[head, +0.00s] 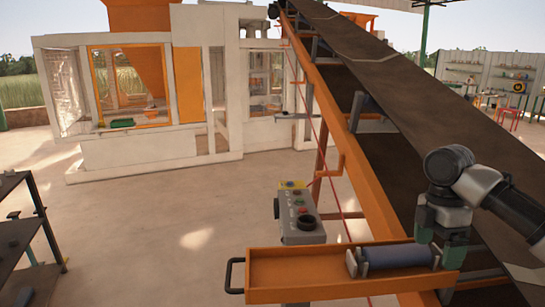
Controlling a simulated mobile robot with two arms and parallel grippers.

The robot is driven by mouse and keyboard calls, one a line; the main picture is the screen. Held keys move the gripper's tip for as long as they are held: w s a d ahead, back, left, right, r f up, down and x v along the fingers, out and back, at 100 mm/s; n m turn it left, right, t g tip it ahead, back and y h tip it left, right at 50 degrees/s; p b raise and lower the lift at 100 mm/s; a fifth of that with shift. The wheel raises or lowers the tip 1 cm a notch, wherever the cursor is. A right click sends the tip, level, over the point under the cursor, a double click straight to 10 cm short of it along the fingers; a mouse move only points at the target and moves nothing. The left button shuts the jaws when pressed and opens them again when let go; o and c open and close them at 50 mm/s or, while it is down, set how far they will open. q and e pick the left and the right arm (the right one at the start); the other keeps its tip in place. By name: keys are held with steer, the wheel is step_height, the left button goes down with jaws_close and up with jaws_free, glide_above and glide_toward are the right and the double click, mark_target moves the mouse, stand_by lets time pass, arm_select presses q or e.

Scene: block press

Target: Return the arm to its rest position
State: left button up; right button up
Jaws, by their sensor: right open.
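My right arm comes in from the right edge in the head view. Its gripper (438,242) points down, open, over the right end of an orange tray (272,271). A blue-grey roller (396,255) lies in that tray between metal brackets. The gripper's fingers are close to the roller's right end; I cannot tell whether they touch it. My left gripper is not in view.
A sloping conveyor belt (425,95) with an orange frame rises behind the tray, close to my right arm. A grey control box (298,216) with buttons stands behind the tray. A dark shelf (22,240) is at left. The concrete floor (160,225) between is clear.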

steer(key=s+a+f+m+t, duration=0.1)
steer(key=s+a+f, duration=0.3)
steer(key=a+f, duration=0.5)
steer(key=s+a+f, duration=0.4)
steer(key=a+f, duration=0.2)
steer(key=f, duration=0.5)
steer(key=s+a+f+m+t+y, duration=0.3)
steer(key=s+a+f+m, duration=0.25)
steer(key=s, duration=0.45)
steer(key=s+d+f+m+t+h, duration=0.1)
steer(key=s+d+f+m+h, duration=0.15)
steer(key=s+d+m, duration=0.8)
step_height(320, 180, down, 32)
steer(key=s+a+g+b, duration=0.1)
steer(key=s+a+b, duration=0.15)
steer(key=b, duration=0.35)
arm_select(q)
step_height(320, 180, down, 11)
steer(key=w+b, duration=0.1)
steer(key=b, duration=0.4)
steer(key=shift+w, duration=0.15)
arm_select(e)
steer(key=s+d+f, duration=0.2)
steer(key=s+f, duration=0.6)
steer(key=f, duration=0.2)
steer(key=s+d+f+g, duration=0.1)
steer(key=s+f, duration=0.7)
steer(key=f, duration=0.2)
steer(key=shift+d+f+n, duration=0.3)
steer(key=shift+d+f, duration=0.05)
